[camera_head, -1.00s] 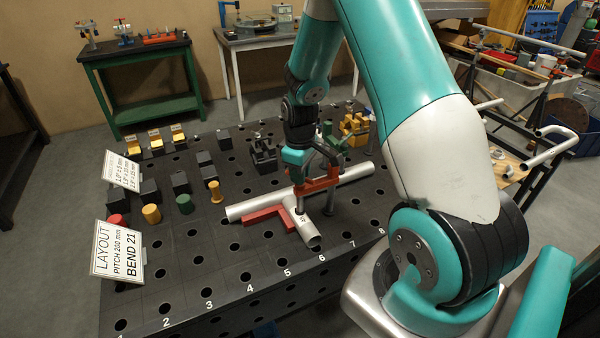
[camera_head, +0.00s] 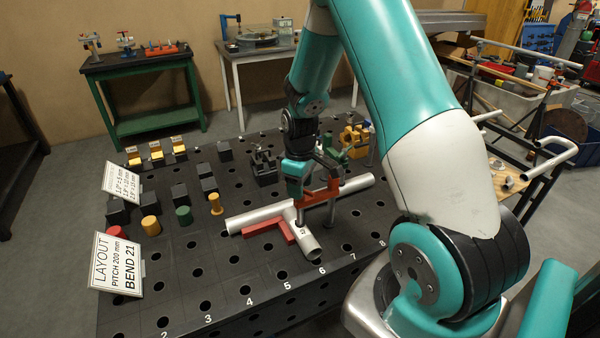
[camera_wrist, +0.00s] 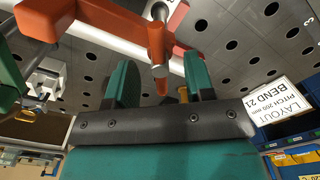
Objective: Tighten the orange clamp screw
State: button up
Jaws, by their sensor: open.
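The orange-red clamp (camera_head: 322,194) stands on the perforated table over the white pipe pieces, and it also shows close up in the wrist view (camera_wrist: 155,42). My gripper (camera_wrist: 161,78) is open, with one teal finger on each side. In the head view my gripper (camera_head: 296,188) is at the left end of the clamp. The long pipe (camera_head: 255,219) and short stub pipe (camera_head: 308,246) lie beneath, beside a red angle piece (camera_head: 265,228).
A dark vise-like fixture (camera_head: 264,167) and a yellow fixture (camera_head: 354,138) stand behind the clamp. Coloured cylinders (camera_head: 183,215), black blocks and a LAYOUT sign (camera_head: 117,264) occupy the left side. The front table surface (camera_head: 225,268) is mostly clear.

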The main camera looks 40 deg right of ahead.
notch_tip(320, 180, up, 17)
jog(key=b, duration=0.3)
jog(key=shift+r, duration=0.1)
